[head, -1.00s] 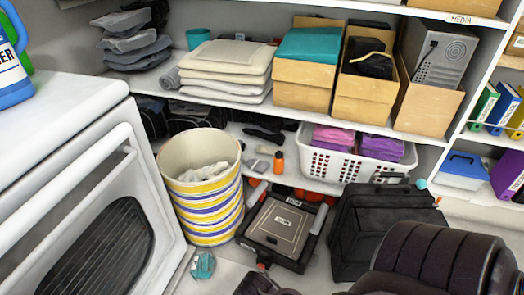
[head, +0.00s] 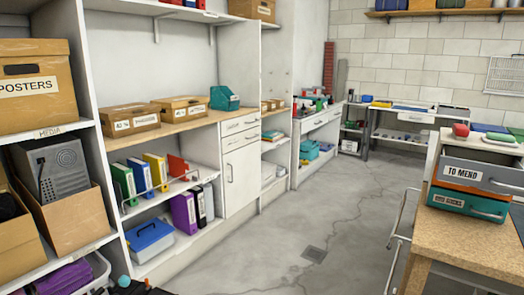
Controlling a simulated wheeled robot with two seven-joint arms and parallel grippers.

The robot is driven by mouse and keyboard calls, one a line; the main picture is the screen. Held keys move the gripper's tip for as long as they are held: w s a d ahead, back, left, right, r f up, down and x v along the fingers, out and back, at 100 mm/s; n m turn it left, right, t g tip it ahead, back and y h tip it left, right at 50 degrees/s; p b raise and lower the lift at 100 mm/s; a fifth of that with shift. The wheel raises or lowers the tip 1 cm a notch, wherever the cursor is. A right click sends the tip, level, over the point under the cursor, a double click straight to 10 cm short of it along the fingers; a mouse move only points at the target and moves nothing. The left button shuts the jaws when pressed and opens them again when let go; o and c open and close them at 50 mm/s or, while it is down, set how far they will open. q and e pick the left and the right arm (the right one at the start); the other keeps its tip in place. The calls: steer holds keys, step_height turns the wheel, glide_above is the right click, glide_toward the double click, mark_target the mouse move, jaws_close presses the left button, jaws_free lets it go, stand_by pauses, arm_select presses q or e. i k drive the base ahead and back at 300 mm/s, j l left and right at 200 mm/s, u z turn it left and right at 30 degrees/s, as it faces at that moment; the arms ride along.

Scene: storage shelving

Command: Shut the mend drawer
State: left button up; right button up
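The mend drawer (head: 476,176) is at the right of the head view. It is a grey drawer front with a white "TO MEND" label and a handle. It sits in a small drawer unit on a wooden-topped table. A dark band shows between its front and the white top of the unit, so it looks pulled out, but how far I cannot tell. A teal drawer (head: 461,202) with its own label and handle is directly below it. Neither of my grippers is in view.
The wooden tabletop (head: 470,238) fills the lower right, with metal rails at its left side. Bare concrete floor (head: 340,225) lies open in the middle. White shelving with boxes (head: 75,215) and binders (head: 155,172) runs along the left. A workbench (head: 410,108) stands at the back.

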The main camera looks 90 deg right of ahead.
mark_target(500, 172)
steer(key=z, duration=4.15)
